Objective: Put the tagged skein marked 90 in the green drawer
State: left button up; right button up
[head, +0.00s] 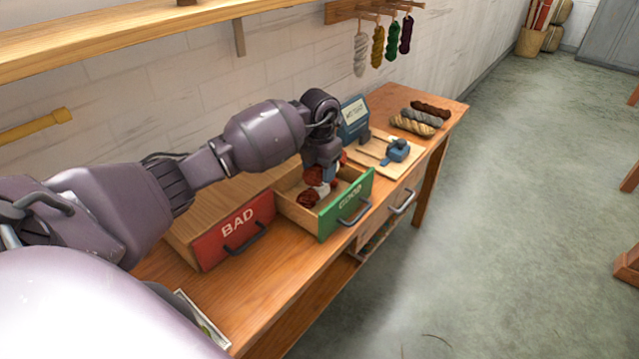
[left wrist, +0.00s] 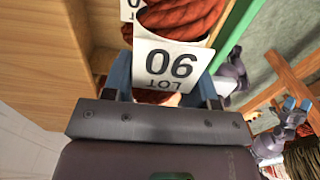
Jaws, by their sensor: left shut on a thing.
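The red skein (left wrist: 185,18) fills the top of the left wrist view. Its white tag (left wrist: 165,65) reads LOT 90, upside down. My left gripper (head: 322,172) is shut on this skein, pointing down over the green drawer (head: 347,207); its blue fingers also show in the left wrist view (left wrist: 165,90). The green drawer is pulled open and marked GOOD. A dark red skein (head: 307,198) shows low inside it. The gripper hides part of the drawer, and I cannot tell whether the held skein touches the bottom. What looks like my right gripper (left wrist: 297,104) is small at the right edge.
Behind are a blue device with a screen (head: 355,113), a board with a blue tool (head: 397,152) and several skeins (head: 416,127). More skeins (head: 378,47) hang on wall pegs.

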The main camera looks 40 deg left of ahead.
pick_arm(q)
jog(key=shift+f, duration=2.3)
jog(key=shift+r, duration=0.1)
pick_arm(e)
jog(key=shift+s+d+f, duration=0.1)
jog(key=shift+s+f, duration=0.55)
jog(key=shift+w, duration=0.1)
pick_arm(q)
jog(key=o, duration=0.6)
jog(key=shift+f, duration=0.2)
jog(key=shift+c, duration=0.2)
jog(key=o, duration=0.4)
jog(key=shift+c, duration=0.2)
pick_arm(e)
jog(key=shift+w+r, duration=0.4)
jog(key=shift+w, duration=0.15)
pick_arm(q)
jog(key=shift+r, duration=0.1)
